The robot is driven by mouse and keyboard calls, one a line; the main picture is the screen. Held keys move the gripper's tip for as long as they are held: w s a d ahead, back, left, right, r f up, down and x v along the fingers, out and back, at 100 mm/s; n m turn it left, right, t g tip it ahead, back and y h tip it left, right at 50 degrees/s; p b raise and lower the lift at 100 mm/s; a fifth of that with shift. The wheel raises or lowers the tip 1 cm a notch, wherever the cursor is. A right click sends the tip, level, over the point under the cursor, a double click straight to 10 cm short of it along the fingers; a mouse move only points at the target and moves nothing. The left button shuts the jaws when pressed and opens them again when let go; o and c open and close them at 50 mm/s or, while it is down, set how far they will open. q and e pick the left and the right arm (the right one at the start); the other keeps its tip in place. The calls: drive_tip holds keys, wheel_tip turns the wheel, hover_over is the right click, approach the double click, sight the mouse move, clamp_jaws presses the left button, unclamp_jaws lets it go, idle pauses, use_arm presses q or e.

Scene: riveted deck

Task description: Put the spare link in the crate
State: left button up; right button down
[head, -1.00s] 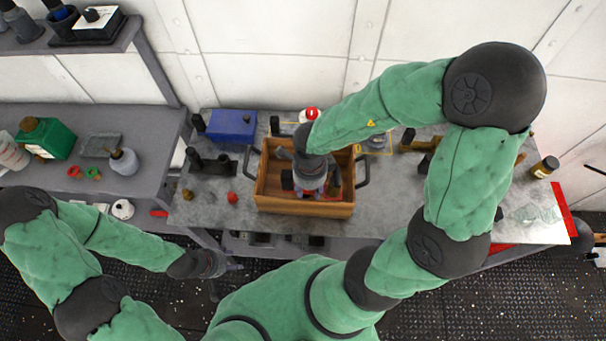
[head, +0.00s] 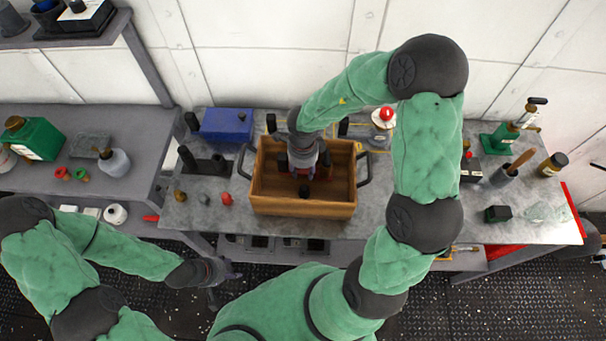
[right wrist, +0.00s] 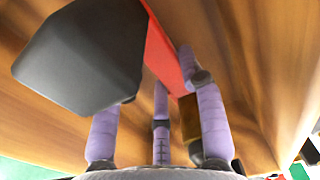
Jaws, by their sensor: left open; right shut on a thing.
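The wooden crate (head: 303,208) with dark side handles stands on the grey bench in the middle of the head view. My right gripper (head: 303,172) points down inside the crate opening. It is shut on the spare link, a red bar (right wrist: 163,52) with a large black end block, seen close up between the purple fingers in the right wrist view. Wood fills the background there. The gripper hides most of the link in the head view, and I cannot tell whether it touches the crate floor. My left gripper (head: 222,282) is open and empty, low in front of the bench.
A blue box (head: 227,124) stands behind the crate's left side. Small knobs and a red piece (head: 227,198) lie left of it. A white base with a red button (head: 384,116) is behind right. A green tool (head: 503,138) and a dark jar (head: 553,164) stand far right.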

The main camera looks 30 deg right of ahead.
sight(303, 172)
wheel_tip(303, 172, down, 2)
drive_tip(key=shift+f+b, duration=0.1)
drive_tip(key=shift+b, duration=0.3)
use_arm(q)
drive_tip(key=shift+f, duration=0.7)
drive_tip(key=shift+r, duration=0.1)
use_arm(e)
drive_tip(key=c, duration=0.8)
unclamp_jaws()
drive_tip(key=shift+o, duration=0.2)
drive_tip(key=shift+r, duration=0.35)
wheel_tip(303, 172, up, 10)
drive_tip(key=p, duration=0.5)
drive_tip(key=shift+r, duration=0.1)
use_arm(q)
drive_tip(key=shift+r+p, duration=0.3)
drive_tip(key=shift+r, duration=2.35)
use_arm(e)
drive_tip(key=shift+r, duration=0.7)
